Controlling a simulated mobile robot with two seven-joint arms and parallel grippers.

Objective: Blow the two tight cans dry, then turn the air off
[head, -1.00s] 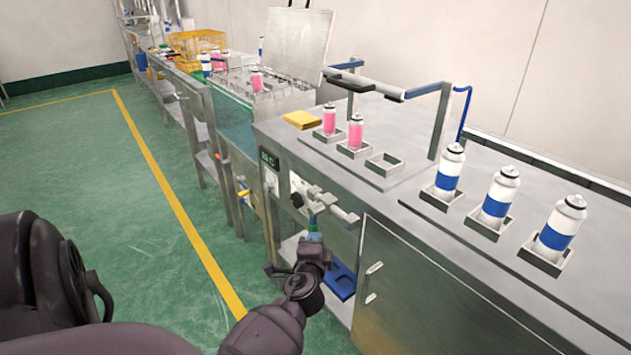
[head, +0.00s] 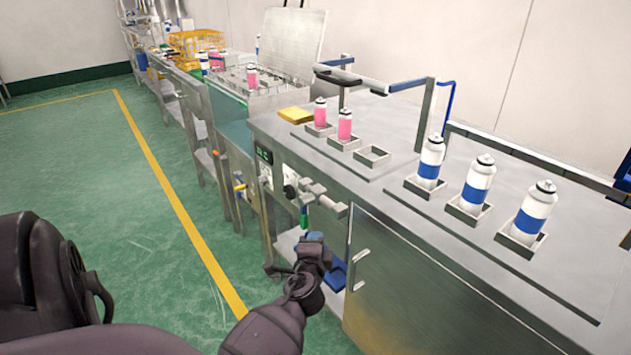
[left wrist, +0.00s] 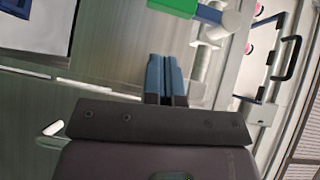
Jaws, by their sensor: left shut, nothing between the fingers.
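Two pink cans (head: 320,112) (head: 345,124) stand upright in square holders on the steel bench; a third holder (head: 371,155) beside them is empty. Three white cans with blue bands (head: 431,160) (head: 477,185) (head: 533,213) stand in holders to the right. Which cans are tight cannot be told. Pipe fittings with a blue and green part (head: 304,207) stick out of the bench front. My left gripper (head: 313,240) is shut and empty just below them; its blue fingers (left wrist: 164,62) show in the left wrist view, apart from the green-and-blue part (left wrist: 180,8).
A black and blue jointed arm (head: 338,76) reaches over the bench behind the pink cans. A yellow pad (head: 295,115) lies at the bench's left. A blue tray (head: 332,273) is under the fittings. A cabinet handle (head: 354,270) juts out nearby.

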